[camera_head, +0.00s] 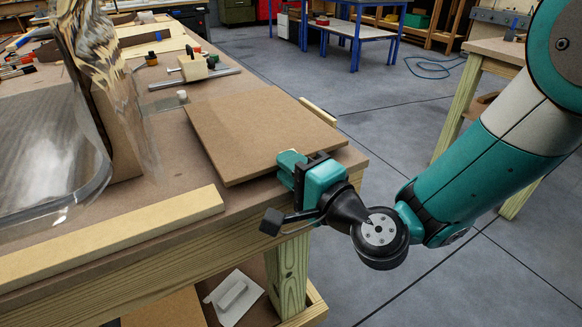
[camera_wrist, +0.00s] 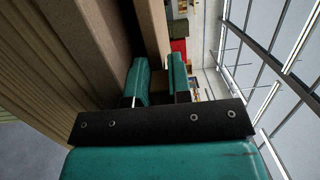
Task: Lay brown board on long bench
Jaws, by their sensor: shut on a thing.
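The flat brown board (camera_head: 251,128) is over the near right end of the long bench (camera_head: 192,198), roughly level. My gripper (camera_head: 301,166) is shut on its near right edge, beyond the bench's edge. In the wrist view my gripper (camera_wrist: 160,78) has one teal finger on each side of the board (camera_wrist: 154,30), which shows edge-on. A dark band lies between the board and the bench top (camera_wrist: 105,35) there. I cannot tell whether the board's far edge touches the bench.
A light wood strip (camera_head: 115,236) lies along the bench's front. A clear vacuum bag (camera_head: 85,80) with a curved form stands at left. A wood block clamp (camera_head: 196,65) and a metal bar lie behind the board. Open floor (camera_head: 400,130) is at right, before another bench (camera_head: 497,50).

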